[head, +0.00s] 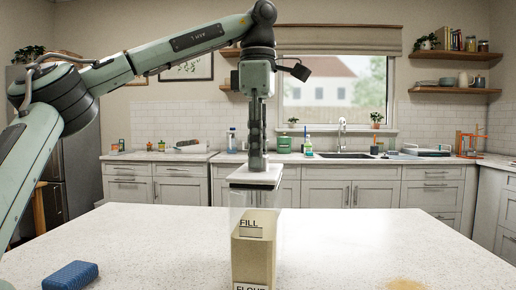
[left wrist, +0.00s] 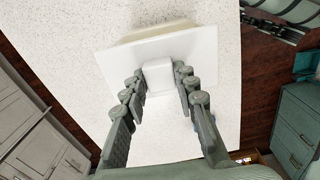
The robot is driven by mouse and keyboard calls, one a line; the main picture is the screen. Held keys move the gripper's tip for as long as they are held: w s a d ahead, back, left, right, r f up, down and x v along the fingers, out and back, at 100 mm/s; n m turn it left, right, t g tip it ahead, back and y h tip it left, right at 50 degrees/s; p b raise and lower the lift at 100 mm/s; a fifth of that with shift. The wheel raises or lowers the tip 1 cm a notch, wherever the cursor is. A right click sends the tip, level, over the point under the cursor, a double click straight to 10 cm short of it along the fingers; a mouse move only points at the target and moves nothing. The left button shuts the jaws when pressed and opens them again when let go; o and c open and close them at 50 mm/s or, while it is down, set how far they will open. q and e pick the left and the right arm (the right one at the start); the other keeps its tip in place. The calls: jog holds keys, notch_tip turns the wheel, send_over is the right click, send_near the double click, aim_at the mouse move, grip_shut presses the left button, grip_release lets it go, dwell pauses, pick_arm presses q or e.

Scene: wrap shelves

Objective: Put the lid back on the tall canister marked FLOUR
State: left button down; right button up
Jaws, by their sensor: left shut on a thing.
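The tall clear canister marked FLOUR (head: 254,250) stands upright on the counter in the head view, filled with pale flour to below its rim. A FILL label shows on its front. The square white lid (head: 256,177) is roughly level over the canister's top. I cannot tell whether it touches the rim. My left gripper (head: 258,160) points down and is shut on the lid's knob. In the left wrist view, the lid (left wrist: 195,47) shows between and beyond the fingers (left wrist: 160,76), which grip the knob from both sides. The lid hides the canister's opening. My right gripper is not in view.
A blue sponge (head: 70,275) lies at the front left of the speckled counter (head: 150,235). A tan spill (head: 405,284) lies at the front right. The counter around the canister is otherwise clear. A sink (head: 343,155) and cabinets stand behind.

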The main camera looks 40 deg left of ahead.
pick_arm(q)
jog(key=shift+f, duration=0.25)
dwell(0.4)
jog(key=c, duration=1.1)
grip_release()
jog(key=shift+o, duration=0.2)
jog(key=o, duration=0.5)
jog(key=shift+r, duration=3.5)
